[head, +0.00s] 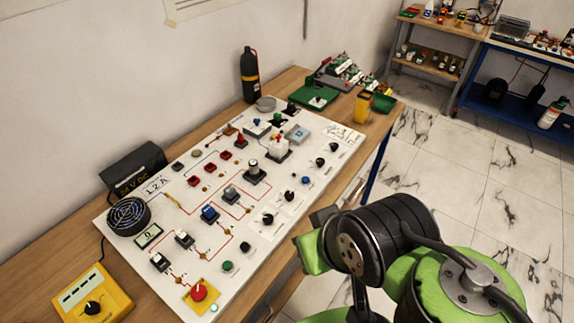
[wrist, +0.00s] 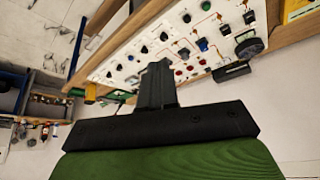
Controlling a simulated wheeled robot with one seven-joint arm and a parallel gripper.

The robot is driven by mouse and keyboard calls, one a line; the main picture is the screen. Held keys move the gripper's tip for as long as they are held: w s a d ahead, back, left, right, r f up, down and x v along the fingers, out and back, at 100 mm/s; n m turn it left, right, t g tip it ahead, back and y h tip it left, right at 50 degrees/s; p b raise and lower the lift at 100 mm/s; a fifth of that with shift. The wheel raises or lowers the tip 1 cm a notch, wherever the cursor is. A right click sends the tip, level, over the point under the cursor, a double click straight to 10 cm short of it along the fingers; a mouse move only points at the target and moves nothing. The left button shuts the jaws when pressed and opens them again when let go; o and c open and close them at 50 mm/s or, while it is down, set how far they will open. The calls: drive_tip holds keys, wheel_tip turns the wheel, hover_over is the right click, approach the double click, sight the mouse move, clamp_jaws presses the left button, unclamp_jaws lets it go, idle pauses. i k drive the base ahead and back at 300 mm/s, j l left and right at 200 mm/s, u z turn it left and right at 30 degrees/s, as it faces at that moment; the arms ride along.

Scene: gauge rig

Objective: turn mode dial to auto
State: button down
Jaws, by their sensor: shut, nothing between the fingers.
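The white panel (head: 130,225) lies on the wooden bench and carries several black dials. One black dial (head: 268,218) and another (head: 289,196) sit near its front edge, and two more (head: 320,161) sit toward its far right end. The labels are too small to read, so I cannot tell which is the mode dial. The panel also shows upside down in the wrist view (wrist: 185,22). My gripper (wrist: 158,68) is shut and empty, in front of the panel in that view and apart from the dials. In the head view my arm hides the gripper's fingers.
A red button on a yellow base (head: 199,293), switches and coloured knobs crowd the panel. A yellow box with a black knob (head: 95,300) stands at the near left. A black bottle (head: 249,75) and a yellow cup (head: 363,107) stand behind.

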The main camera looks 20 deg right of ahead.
sight(320, 161)
drive_tip(key=i+l+u, duration=0.15)
drive_tip(key=l+u, duration=0.5)
drive_tip(key=l, duration=0.15)
drive_tip(key=i+l+u, duration=0.1)
drive_tip(key=l+u, duration=0.25)
drive_tip(key=l, duration=0.1)
